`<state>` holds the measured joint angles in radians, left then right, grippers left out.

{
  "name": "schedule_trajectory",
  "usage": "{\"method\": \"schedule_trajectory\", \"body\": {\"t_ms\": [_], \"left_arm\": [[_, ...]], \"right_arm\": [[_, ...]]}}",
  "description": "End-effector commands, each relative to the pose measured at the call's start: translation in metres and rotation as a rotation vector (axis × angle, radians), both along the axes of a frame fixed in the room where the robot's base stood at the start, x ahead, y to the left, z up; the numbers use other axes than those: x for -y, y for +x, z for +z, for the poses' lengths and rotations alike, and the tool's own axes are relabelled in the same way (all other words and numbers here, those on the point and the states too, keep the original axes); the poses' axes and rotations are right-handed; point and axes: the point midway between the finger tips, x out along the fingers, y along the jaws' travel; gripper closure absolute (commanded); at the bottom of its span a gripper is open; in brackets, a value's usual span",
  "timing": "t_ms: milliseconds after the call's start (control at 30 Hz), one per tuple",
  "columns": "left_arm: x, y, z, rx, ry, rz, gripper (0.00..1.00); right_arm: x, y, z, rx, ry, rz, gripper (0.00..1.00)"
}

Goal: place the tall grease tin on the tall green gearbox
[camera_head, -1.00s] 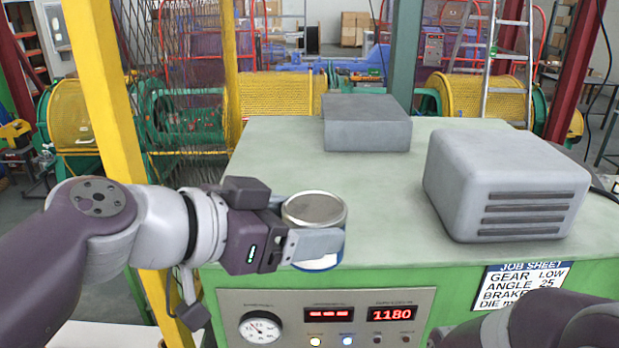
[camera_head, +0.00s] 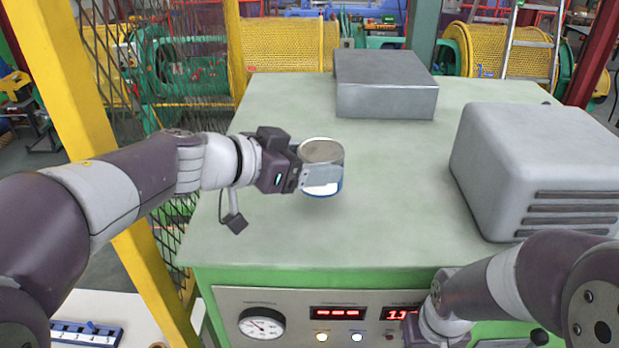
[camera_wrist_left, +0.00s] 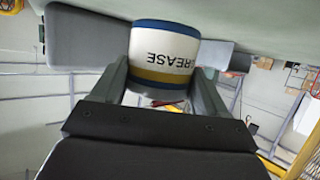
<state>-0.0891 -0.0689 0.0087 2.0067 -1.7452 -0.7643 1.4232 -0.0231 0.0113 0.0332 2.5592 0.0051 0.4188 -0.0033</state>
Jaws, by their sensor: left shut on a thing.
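The tall grease tin (camera_head: 322,152) has a bare metal lid and a white, blue-banded body. My left gripper (camera_head: 320,176) is shut on it and holds it upright over the left-middle part of the green gearbox top (camera_head: 400,160). In the left wrist view the tin (camera_wrist_left: 163,52) sits between both fingers, with "GREASE" showing upside down. I cannot tell for sure whether its base touches the top. My right arm is at the lower right, in front of the gearbox; its fingers are not clear to see.
A flat grey box (camera_head: 386,90) stands at the back of the top. A large grey vented housing (camera_head: 535,160) fills the right side. A yellow post (camera_head: 75,110) and mesh stand left. The front panel has a gauge (camera_head: 262,324) and red displays. The middle of the top is clear.

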Motion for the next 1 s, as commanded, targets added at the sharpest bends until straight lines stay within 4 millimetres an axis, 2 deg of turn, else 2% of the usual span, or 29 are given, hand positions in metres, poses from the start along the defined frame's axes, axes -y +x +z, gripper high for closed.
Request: {"method": "schedule_trajectory", "body": {"t_ms": [100, 233, 567, 600, 667, 700, 1000], "left_arm": [[0.0, 0.001, -0.02, -0.005, -0.001, 0.0, 0.74], [0.0, 0.001, -0.037, -0.001, -0.001, -0.001, 0.74], [0.0, 0.001, -0.042, 0.001, 0.0, 0.0, 0.74], [0.0, 0.001, -0.043, 0.0, 0.0, -0.001, 0.23], [0.0, 0.001, -0.043, 0.001, 0.001, 0.0, 0.04], [0.0, 0.001, -0.043, 0.0, 0.0, -0.001, 0.01], [0.0, 0.001, -0.039, 0.001, 0.0, 0.0, 0.01]], "right_arm": [[0.0, 0.0, 0.0, -0.001, 0.0, 0.0, 0.65], [0.0, 0.0, 0.004, -0.001, 0.0, 0.0, 0.65], [0.0, 0.0, 0.002, -0.001, 0.0, 0.0, 0.65], [0.0, 0.0, 0.002, -0.001, 0.0, 0.0, 0.65], [0.0, 0.0, 0.003, -0.001, 0.0, 0.0, 0.65], [0.0, 0.0, 0.003, -0.001, 0.0, 0.0, 0.65], [0.0, 0.0, 0.004, -0.001, 0.0, 0.0, 0.65]]}}
